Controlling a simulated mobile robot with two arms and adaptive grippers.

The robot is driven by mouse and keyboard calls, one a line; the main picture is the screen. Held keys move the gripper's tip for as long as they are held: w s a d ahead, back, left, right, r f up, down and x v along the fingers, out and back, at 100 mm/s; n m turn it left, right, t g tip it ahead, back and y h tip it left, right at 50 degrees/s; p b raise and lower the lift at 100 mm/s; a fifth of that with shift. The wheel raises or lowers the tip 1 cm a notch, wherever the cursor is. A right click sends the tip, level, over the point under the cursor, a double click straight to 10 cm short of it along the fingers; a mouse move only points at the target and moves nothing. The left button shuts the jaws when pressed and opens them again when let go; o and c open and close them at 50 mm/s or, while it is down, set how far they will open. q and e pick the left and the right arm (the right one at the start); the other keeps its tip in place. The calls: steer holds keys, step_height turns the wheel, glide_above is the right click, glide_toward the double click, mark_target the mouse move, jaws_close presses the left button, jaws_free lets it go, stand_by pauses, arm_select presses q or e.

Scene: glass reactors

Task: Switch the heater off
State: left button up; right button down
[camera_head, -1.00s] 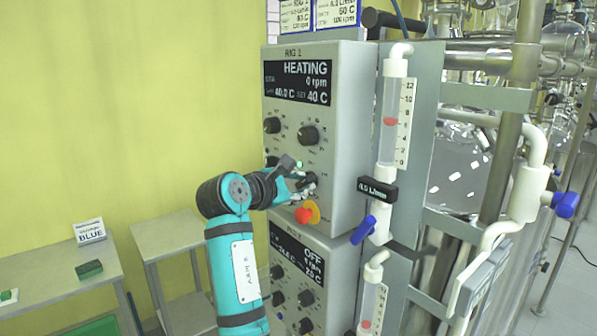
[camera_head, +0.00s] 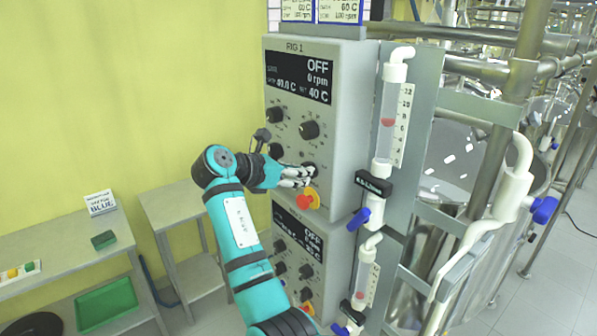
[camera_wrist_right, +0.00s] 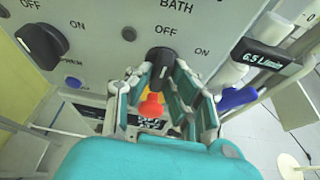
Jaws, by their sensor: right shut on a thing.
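The upper control box (camera_head: 345,130) is marked RIG 1. Its display (camera_head: 298,76) reads OFF, 0 rpm, with 40.0 C and a set value of 40 C. My right gripper (camera_head: 308,176) is at the lower right knob of this box. In the right wrist view, its fingers (camera_wrist_right: 163,90) are shut on the black knob (camera_wrist_right: 160,62), one on each side. The knob stands upright below the OFF mark, with ON to its right. The fingers partly hide it. My left gripper is not in view.
A red emergency button (camera_head: 305,201) sits just below the gripper. A flowmeter (camera_head: 388,120) with a blue valve (camera_head: 360,218) stands to the right. A second control box (camera_head: 300,250) is below. Side tables (camera_head: 60,250) stand at the left.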

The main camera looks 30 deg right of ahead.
steer(key=shift+f+n+g, duration=0.1)
steer(key=shift+n+g, duration=0.2)
steer(key=shift+n, duration=0.1)
stand_by(0.3)
steer(key=c, duration=1.3)
jaws_free()
steer(key=shift+d, duration=0.1)
steer(key=shift+o, duration=0.2)
steer(key=v, duration=1.2)
steer(key=shift+w+f, duration=0.1)
